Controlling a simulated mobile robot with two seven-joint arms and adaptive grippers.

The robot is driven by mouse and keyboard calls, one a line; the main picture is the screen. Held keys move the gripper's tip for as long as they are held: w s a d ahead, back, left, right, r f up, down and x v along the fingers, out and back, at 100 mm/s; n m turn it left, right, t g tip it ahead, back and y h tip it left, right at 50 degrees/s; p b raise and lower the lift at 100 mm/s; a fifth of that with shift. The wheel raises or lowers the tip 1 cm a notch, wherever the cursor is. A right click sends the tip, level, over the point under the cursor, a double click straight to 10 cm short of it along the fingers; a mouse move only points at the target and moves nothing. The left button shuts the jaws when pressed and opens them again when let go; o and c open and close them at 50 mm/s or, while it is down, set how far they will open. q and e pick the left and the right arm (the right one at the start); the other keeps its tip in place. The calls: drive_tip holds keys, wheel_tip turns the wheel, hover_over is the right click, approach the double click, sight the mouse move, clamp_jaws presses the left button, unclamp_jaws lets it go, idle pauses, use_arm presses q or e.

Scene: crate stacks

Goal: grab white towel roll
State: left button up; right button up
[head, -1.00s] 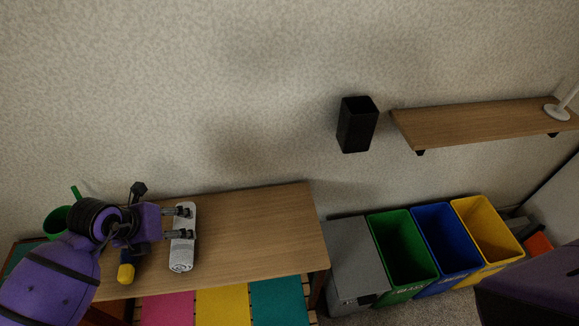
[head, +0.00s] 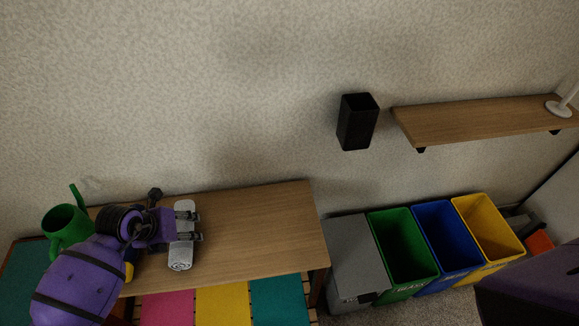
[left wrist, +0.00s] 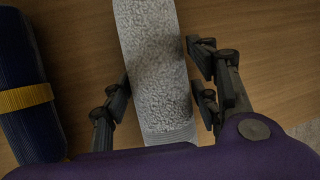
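The white towel roll (head: 180,258) lies on the wooden table top (head: 262,235), with its spiral end toward the front edge. It also shows in the left wrist view (left wrist: 152,65) as a grey-white fuzzy roll. My left gripper (head: 190,222) is over the roll in the head view. In the left wrist view the left gripper (left wrist: 160,95) is open, with its fingers on either side of the roll. A gap shows on the right side; the left fingers are close to the roll, and contact is unclear. My right gripper is not in view.
A dark blue roll with a yellow band (left wrist: 25,97) lies left of the towel. A green watering can (head: 62,225) stands at the table's left end. The table right of the towel is clear. Green (head: 402,250), blue and yellow bins stand further right.

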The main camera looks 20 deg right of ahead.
use_arm(q)
drive_tip(key=c, duration=0.6)
